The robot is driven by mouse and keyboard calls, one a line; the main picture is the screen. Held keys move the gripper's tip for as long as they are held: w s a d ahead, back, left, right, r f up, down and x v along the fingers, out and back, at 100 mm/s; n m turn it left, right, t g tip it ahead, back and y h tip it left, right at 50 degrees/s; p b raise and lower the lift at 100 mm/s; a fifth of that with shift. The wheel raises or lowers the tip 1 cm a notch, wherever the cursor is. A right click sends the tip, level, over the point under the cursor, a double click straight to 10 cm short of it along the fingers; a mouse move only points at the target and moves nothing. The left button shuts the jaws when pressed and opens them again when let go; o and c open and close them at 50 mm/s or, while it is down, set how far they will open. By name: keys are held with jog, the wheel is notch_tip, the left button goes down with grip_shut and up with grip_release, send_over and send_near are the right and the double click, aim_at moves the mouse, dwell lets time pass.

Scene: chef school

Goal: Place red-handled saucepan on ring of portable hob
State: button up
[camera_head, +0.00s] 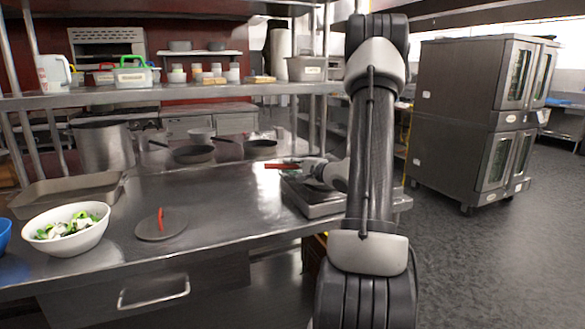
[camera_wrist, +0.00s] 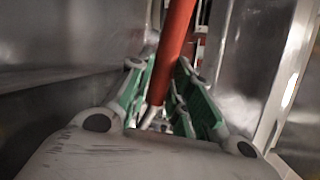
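The saucepan's red handle (camera_head: 281,166) sticks out to the left beside my gripper (camera_head: 312,180), over the portable hob (camera_head: 318,208) at the counter's right end. In the wrist view the red handle (camera_wrist: 172,50) runs from the top edge down between the two green-padded fingers of my gripper (camera_wrist: 166,98). The handle is close to the left finger, and a narrow gap seems to show on the right. I cannot tell whether the fingers grip it. The pan's body is not clearly seen; neither is its contact with the hob. The hob's ring is hidden.
A salad bowl (camera_head: 62,243) and a tray (camera_head: 70,186) are at left. A large pot (camera_head: 104,148) and dark frying pans (camera_head: 193,154) stand behind. A shelf (camera_head: 215,91) hangs above.

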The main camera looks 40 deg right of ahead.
jog(key=o, duration=0.4)
jog(key=shift+c, duration=0.2)
jog(key=s+d+r, duration=0.1)
jog(key=s+r, duration=0.1)
jog(key=s, duration=0.9)
jog(key=s+a+r+n+g+y, duration=0.1)
jog(key=s+a+n+g+y, duration=0.35)
jog(key=a, duration=0.75)
jog(key=s+a+r+n+g+y, duration=0.1)
jog(key=s+a+n+g+y, duration=0.3)
jog(key=a, duration=0.8)
jog(key=s+a+n+g+h, duration=0.35)
jog(key=s+n, duration=0.25)
jog(key=s, duration=0.3)
jog(key=s+d+r+n+h, duration=0.4)
jog(key=s+d+n+h, duration=0.1)
jog(key=h, duration=0.1)
jog(key=shift+s+d, duration=0.25)
jog(key=shift+d, duration=0.15)
